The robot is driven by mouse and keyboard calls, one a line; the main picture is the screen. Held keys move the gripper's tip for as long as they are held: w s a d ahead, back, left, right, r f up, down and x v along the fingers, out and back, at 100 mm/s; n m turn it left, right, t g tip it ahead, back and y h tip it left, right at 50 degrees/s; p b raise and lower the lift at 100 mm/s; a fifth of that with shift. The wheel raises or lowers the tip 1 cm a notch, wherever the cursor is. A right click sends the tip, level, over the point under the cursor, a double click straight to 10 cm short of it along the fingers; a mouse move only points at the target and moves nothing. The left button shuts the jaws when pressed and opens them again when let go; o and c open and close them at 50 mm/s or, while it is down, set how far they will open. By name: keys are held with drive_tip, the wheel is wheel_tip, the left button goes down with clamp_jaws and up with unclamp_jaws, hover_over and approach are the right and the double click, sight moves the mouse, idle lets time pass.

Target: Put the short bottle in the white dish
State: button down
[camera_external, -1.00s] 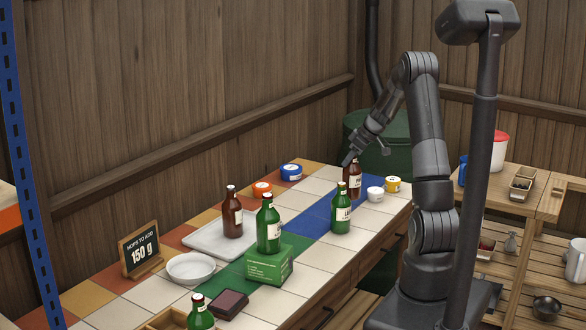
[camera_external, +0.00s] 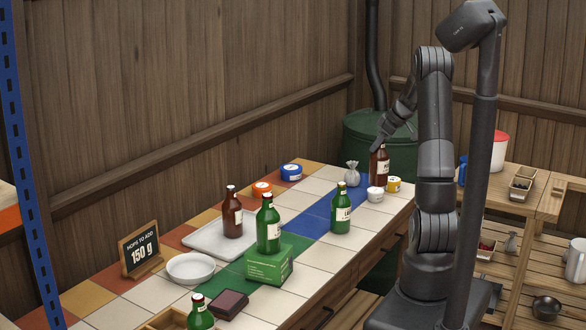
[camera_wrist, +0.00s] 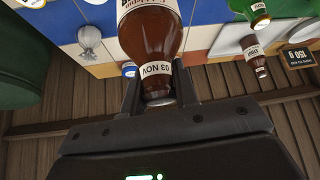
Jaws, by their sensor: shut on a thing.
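My gripper (camera_external: 380,145) is shut on the neck of a brown bottle (camera_external: 379,168) at the far right end of the tiled table. The bottle is upright; whether its base clears the table is hard to tell. In the wrist view the fingers (camera_wrist: 158,88) flank the brown bottle (camera_wrist: 150,35), with a "03 NOV" neck label. The round white dish (camera_external: 191,268) is empty, near the table's left end, far from my gripper. Another brown bottle (camera_external: 232,213) stands on a pale tray (camera_external: 200,243). Green bottles stand on a green box (camera_external: 268,264), on the tiles (camera_external: 341,212) and in front (camera_external: 200,315).
A small grey pouch (camera_external: 352,173), a white tub (camera_external: 375,194) and a yellow tub (camera_external: 393,184) are near the held bottle. Orange (camera_external: 262,189) and blue (camera_external: 291,172) tins stand at the back edge. A chalk sign (camera_external: 141,252) reading 150 g stands behind the dish.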

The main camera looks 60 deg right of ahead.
wheel_tip(320, 180, up, 5)
drive_tip(key=shift+r, duration=0.1)
drive_tip(key=shift+w+a+r, duration=0.1)
drive_tip(key=shift+r, duration=0.1)
drive_tip(key=w+a+n+g+y, duration=0.25)
drive_tip(key=w+a+n, duration=0.35)
drive_tip(key=w+a, duration=1.55)
drive_tip(key=w+a+n+g+y, duration=0.3)
drive_tip(key=a+n, duration=0.4)
drive_tip(key=a, duration=2.7)
drive_tip(key=w+x, duration=0.2)
drive_tip(key=x, duration=1.8)
drive_tip(key=shift+a+r+t, duration=0.25)
drive_tip(key=shift+t, duration=0.2)
drive_tip(key=shift+f, duration=0.15)
